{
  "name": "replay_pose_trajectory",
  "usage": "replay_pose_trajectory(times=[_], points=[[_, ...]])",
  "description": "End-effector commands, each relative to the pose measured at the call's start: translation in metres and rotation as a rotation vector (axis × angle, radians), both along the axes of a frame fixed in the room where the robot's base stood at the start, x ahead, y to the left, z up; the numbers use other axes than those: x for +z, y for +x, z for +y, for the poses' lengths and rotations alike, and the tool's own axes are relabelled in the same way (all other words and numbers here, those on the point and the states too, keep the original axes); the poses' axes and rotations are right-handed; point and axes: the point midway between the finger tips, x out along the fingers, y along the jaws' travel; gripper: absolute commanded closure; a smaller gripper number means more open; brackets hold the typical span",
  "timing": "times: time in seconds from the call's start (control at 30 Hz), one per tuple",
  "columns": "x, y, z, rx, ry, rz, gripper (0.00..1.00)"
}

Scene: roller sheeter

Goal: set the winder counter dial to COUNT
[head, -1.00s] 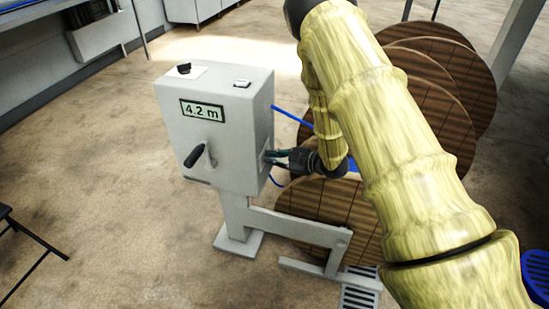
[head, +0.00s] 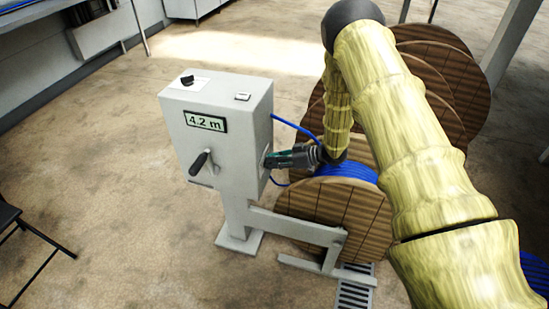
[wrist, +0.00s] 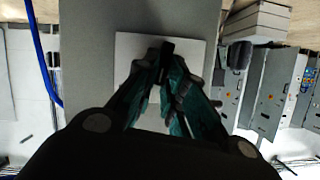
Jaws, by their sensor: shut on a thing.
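The winder counter (head: 205,155) is a grey box on a post in the head view, its display (head: 205,122) reading 4.2 m. My gripper (head: 270,161) is at the box's right side. In the wrist view its fingertips (wrist: 168,60) are shut on a small dark dial (wrist: 167,47) on a white plate (wrist: 127,50). The fingers hide most of the dial, and I cannot read any markings or its setting. A second black knob (head: 187,80) sits on a white plate on the box's top.
A black crank handle (head: 199,162) sticks out of the box's front. A blue cable (head: 295,128) runs from behind the box to a wooden reel (head: 330,208) close under my gripper. More reels (head: 440,55) stand behind. The floor left of the box is clear up to a dark folding chair (head: 12,215).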

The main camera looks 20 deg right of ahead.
Motion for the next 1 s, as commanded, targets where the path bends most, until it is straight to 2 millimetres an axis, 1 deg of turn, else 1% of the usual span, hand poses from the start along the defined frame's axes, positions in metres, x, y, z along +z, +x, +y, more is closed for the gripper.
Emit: replay_pose_trajectory(times=[0.03,0.2,0.5,0.73,1.0], points=[[0.0007,0.0012,-0.0030,-0.002,0.021,0.033,1.00],[-0.0012,0.0031,-0.0042,-0.001,0.100,0.151,1.00],[-0.0035,0.0055,-0.0057,-0.002,0.198,0.296,1.00],[-0.0041,0.0066,-0.0063,-0.003,0.232,0.347,1.00],[-0.0042,0.0065,-0.0064,-0.003,0.241,0.360,1.00]])
